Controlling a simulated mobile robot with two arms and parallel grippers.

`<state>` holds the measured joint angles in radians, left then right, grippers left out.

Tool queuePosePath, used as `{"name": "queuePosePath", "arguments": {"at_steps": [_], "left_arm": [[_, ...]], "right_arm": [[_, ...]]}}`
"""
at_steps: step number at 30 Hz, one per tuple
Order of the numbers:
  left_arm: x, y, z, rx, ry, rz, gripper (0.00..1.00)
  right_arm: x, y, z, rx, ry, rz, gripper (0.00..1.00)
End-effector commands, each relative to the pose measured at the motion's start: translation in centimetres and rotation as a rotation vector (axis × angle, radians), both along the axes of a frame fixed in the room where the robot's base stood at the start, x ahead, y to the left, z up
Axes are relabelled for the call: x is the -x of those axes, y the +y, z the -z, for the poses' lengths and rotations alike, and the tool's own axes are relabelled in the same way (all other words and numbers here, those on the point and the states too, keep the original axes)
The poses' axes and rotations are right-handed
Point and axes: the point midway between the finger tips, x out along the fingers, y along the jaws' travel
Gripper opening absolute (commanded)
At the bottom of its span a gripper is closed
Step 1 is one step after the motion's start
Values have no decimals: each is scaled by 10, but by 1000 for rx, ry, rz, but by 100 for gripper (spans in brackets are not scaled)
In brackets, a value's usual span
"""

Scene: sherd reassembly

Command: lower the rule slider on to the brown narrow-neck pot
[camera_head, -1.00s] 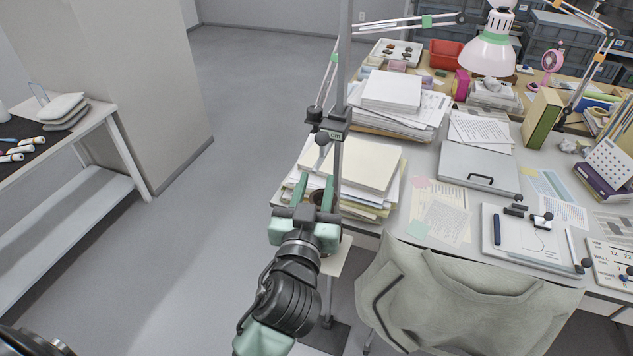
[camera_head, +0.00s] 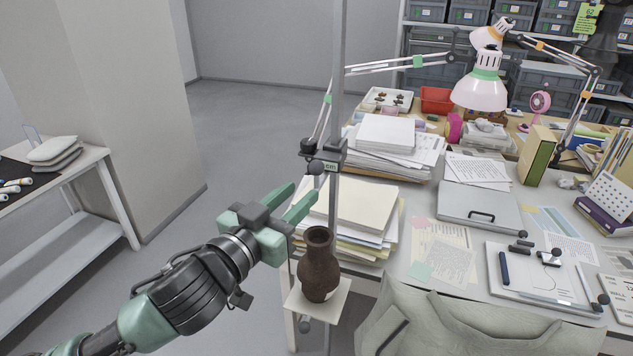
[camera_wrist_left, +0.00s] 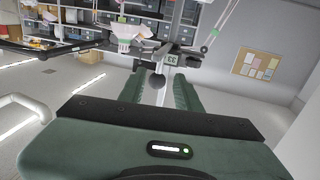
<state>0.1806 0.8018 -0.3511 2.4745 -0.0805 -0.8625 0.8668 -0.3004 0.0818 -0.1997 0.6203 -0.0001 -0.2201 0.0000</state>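The brown narrow-neck pot (camera_head: 319,268) stands upright on a small pale platform (camera_head: 335,300) beside an upright grey rule post (camera_head: 333,222). The dark rule slider (camera_head: 330,155), with a small green display, sits on the post above the pot, with a clear gap between them. A dark round knob (camera_head: 315,168) hangs at the slider's left side. My left gripper (camera_head: 303,198) is open, left of the post and above the pot's mouth. In the left wrist view the knob (camera_wrist_left: 157,80) shows between the spread green fingers, with no visible contact. My right gripper is out of view.
Paper stacks (camera_head: 362,215) on the desk stand close behind the post. A grey cloth (camera_head: 450,318) drapes over a chair at the front right. A lamp (camera_head: 480,92) stands farther back. The floor (camera_head: 240,150) left of the post is clear.

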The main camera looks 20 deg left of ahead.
Motion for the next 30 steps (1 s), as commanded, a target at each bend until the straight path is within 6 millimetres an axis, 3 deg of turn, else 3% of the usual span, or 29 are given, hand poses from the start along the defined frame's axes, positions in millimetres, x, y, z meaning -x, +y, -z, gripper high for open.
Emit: {"name": "queuePosePath", "arguments": {"at_steps": [12,24,28,30], "left_arm": [[-60,-14,-2,0,0,-3,33],[-69,-17,0,0,0,-1,33],[-69,-16,0,-1,0,-1,0],[-69,-16,0,-1,-1,-1,0]], "right_arm": [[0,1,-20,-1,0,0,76],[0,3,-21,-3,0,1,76],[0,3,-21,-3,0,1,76],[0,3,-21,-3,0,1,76]]}}
